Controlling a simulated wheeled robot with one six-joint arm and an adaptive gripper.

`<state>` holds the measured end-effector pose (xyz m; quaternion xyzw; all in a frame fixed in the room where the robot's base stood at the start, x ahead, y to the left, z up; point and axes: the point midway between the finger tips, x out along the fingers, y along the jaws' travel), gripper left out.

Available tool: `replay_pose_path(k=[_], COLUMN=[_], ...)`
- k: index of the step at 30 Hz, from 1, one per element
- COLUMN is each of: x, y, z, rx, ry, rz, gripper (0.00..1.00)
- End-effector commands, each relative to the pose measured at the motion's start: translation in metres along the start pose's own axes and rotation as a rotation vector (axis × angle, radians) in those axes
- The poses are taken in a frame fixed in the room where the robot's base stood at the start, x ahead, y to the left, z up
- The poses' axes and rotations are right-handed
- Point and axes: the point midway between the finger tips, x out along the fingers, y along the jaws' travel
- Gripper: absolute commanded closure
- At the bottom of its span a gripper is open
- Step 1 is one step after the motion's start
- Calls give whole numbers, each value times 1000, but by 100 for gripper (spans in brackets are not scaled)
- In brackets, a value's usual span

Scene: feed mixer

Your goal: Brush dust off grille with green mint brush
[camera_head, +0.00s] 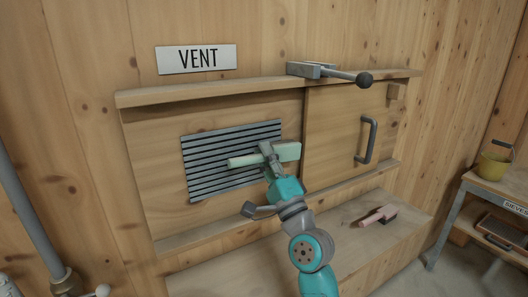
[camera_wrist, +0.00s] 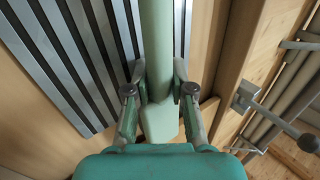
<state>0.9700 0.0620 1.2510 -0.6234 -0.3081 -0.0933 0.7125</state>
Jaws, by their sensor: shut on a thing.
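The mint green brush (camera_head: 242,161) lies roughly level across the front of the grille (camera_head: 205,182), its paler wide end to the right. My gripper (camera_head: 268,154) is shut on the brush near its middle. In the wrist view the brush (camera_wrist: 157,30) runs from the top edge down between the two fingers of my gripper (camera_wrist: 158,88). The dark slatted grille (camera_wrist: 85,50) shows behind it on the left. I cannot tell whether the brush touches the slats. Dust on the grille is too faint to make out.
A wooden panel with a dark handle (camera_head: 368,140) is right of the grille. A metal lever with a black knob (camera_head: 335,74) sticks out above. A pink brush (camera_head: 377,216) lies on the ledge below. A yellow bucket (camera_head: 494,165) stands on a cart at far right.

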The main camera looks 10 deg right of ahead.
Motion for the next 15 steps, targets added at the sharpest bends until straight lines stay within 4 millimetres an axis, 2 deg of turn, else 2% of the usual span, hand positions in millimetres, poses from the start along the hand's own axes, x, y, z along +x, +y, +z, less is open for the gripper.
replay_pose_path(k=[5,15], x=[-1,1], y=[1,3], z=[6,32], rx=[0,1], ry=[-1,-2], rz=[-1,-2], gripper=[100,100])
